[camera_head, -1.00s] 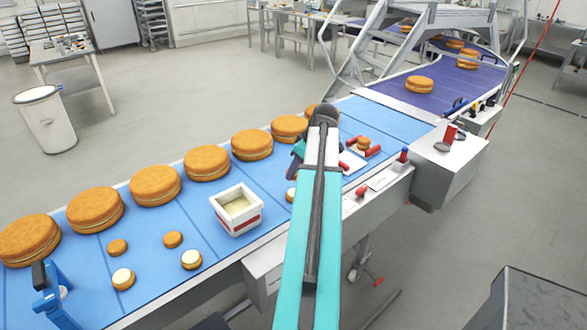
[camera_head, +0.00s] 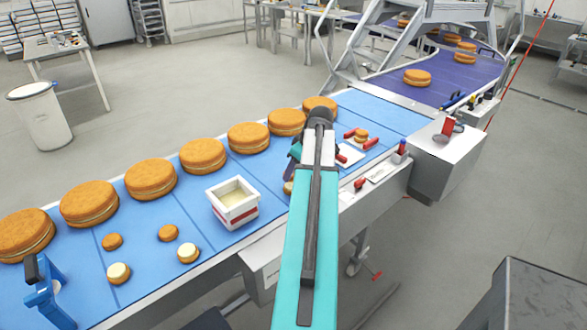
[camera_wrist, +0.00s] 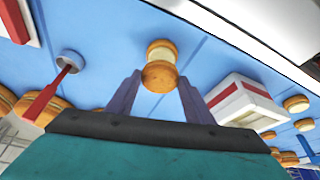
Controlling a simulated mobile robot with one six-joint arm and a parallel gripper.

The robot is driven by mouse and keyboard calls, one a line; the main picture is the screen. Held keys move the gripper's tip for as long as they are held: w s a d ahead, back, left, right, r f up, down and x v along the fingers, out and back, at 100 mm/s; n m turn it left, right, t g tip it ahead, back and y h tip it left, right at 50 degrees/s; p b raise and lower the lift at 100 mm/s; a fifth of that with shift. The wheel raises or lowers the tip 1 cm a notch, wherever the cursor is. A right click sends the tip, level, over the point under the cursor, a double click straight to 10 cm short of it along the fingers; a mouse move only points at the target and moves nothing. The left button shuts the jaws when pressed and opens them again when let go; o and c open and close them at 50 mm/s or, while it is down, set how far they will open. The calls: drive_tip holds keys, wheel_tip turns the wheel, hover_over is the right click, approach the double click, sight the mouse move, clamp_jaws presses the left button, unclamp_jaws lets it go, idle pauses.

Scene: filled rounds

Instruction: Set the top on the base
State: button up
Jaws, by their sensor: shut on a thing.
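My gripper (camera_wrist: 160,78) is shut on a small golden-brown round top (camera_wrist: 159,77), which sits between the two purple fingertips in the wrist view. A small base with pale cream filling (camera_wrist: 162,48) is just beyond it on the blue belt; the two overlap in this view, so I cannot tell whether they touch. In the head view my gripper (camera_head: 292,168) is low over the belt, mostly behind my arm. A sliver of the cream-topped base (camera_head: 288,187) shows below it, left of the arm. The held top is hidden there.
A white box with a red band (camera_head: 232,202) stands close left of the gripper. Large filled rounds (camera_head: 151,179) line the belt's far side. Small tops (camera_head: 112,241) and cream bases (camera_head: 118,272) lie left. A filled small round (camera_head: 361,136) sits between red pieces at right.

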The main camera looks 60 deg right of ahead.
drive_tip(key=shift+f+b, duration=0.4)
drive_tip(key=shift+f, duration=0.6)
drive_tip(key=shift+f+b, duration=0.45)
drive_tip(key=shift+f, duration=0.4)
idle(1.8)
drive_tip(key=o, duration=1.3)
drive_tip(key=shift+r, duration=0.15)
drive_tip(key=shift+r+p, duration=1.9)
drive_tip(key=shift+r, duration=1.5)
